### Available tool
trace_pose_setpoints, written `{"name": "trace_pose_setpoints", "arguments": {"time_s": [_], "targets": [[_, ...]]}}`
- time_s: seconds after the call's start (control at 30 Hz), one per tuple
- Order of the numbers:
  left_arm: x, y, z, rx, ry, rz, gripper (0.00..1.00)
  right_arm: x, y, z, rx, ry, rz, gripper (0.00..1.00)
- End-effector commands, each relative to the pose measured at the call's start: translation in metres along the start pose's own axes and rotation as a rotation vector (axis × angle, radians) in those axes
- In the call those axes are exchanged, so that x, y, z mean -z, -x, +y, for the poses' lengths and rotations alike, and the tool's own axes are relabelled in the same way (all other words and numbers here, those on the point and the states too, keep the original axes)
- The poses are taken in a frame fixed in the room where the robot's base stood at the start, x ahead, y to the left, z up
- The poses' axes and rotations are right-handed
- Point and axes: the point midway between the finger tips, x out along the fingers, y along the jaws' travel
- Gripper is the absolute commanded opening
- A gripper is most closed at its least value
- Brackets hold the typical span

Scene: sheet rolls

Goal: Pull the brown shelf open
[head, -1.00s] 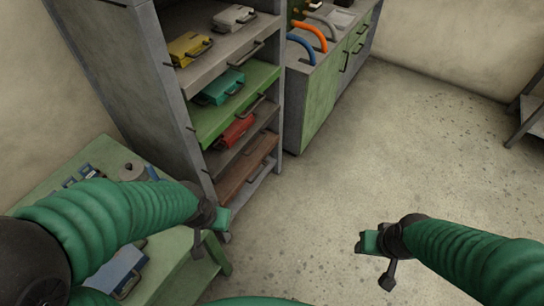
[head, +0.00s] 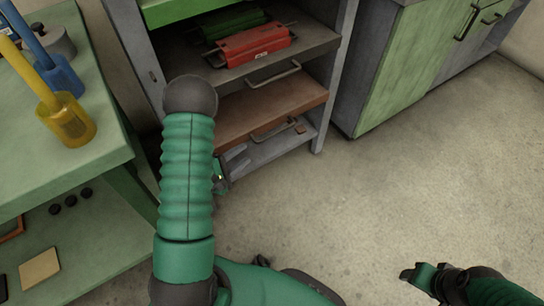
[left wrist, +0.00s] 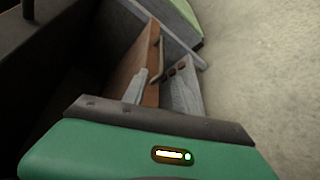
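The brown shelf (head: 255,107) is a flat board low in the grey cabinet, under the shelf with the red case. Its dark bar handle (head: 275,130) is on the front edge. In the left wrist view the brown shelf (left wrist: 133,58) and its handle (left wrist: 156,55) lie ahead of the gripper. My left gripper (head: 236,159) is low in front of the cabinet, left of the handle and apart from it. Its grey fingers look spread and empty; my left arm hides part of it. My right gripper (head: 416,275) is at the lower right, far from the shelf, its fingers apart and empty.
The red case (head: 255,45) sits on the grey shelf above, which has its own handle (head: 274,75). A green table (head: 60,165) with a yellow tool (head: 68,120) stands close on the left. A green-fronted cabinet (head: 395,75) is at right. The floor in front is clear.

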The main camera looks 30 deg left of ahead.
Motion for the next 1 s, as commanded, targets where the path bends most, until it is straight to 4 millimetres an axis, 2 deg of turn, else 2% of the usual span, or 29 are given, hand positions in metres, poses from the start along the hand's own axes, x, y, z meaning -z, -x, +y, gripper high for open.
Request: {"name": "trace_pose_setpoints", "arguments": {"time_s": [0.03, 0.17, 0.27, 0.7, 0.83, 1.0], "targets": [[0.008, -0.001, -0.018, -0.016, 0.052, -0.014, 0.34, -0.004, -0.02, 0.0, 0.0, 0.0, 0.001, 0.59], [0.006, 0.0, -0.018, -0.042, 0.122, -0.04, 0.34, -0.005, -0.025, 0.0, 0.0, 0.0, 0.002, 0.59], [0.004, -0.012, -0.016, -0.044, 0.123, -0.046, 0.34, -0.006, -0.029, 0.0, 0.0, -0.001, 0.002, 0.59], [0.002, -0.125, -0.015, -0.045, 0.12, -0.044, 0.34, -0.019, -0.086, 0.0, 0.0, 0.0, 0.002, 0.59], [0.001, -0.149, -0.011, -0.045, 0.122, -0.043, 0.34, -0.022, -0.098, 0.0, 0.0, 0.0, 0.001, 0.59], [0.0, -0.163, -0.007, -0.044, 0.123, -0.04, 0.34, -0.023, -0.102, 0.0, 0.0, -0.001, 0.001, 0.59]]}}
